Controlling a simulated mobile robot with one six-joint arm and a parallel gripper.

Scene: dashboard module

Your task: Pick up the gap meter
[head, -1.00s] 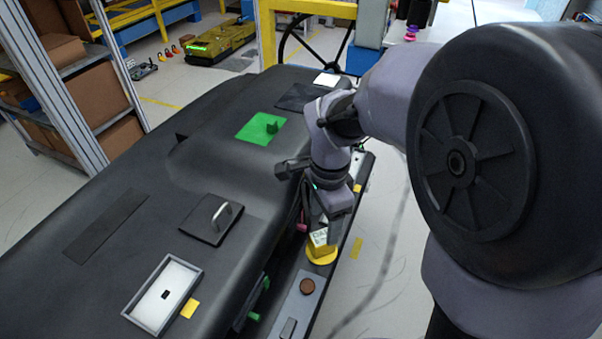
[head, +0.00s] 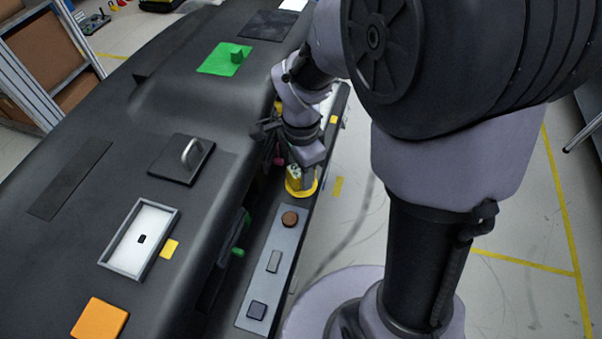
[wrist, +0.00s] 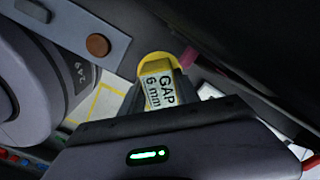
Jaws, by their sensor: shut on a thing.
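The gap meter (wrist: 158,85) is a small yellow block with a pale label reading "GAP 6 mm" in the wrist view. It stands on or over a yellow round disc (wrist: 151,62), and it also shows low on the dashboard's right side in the head view (head: 293,173). My gripper (head: 304,178) reaches down from above and is shut on the gap meter. The jaws cover part of the block. I cannot tell whether its underside touches the disc.
The grey strip (head: 250,293) in front carries a brown round button (head: 290,219) and small blocks. The black dashboard (head: 100,225) rises on the left, with a white framed tray (head: 128,247), a handled black plate (head: 176,165) and a green pad (head: 217,60).

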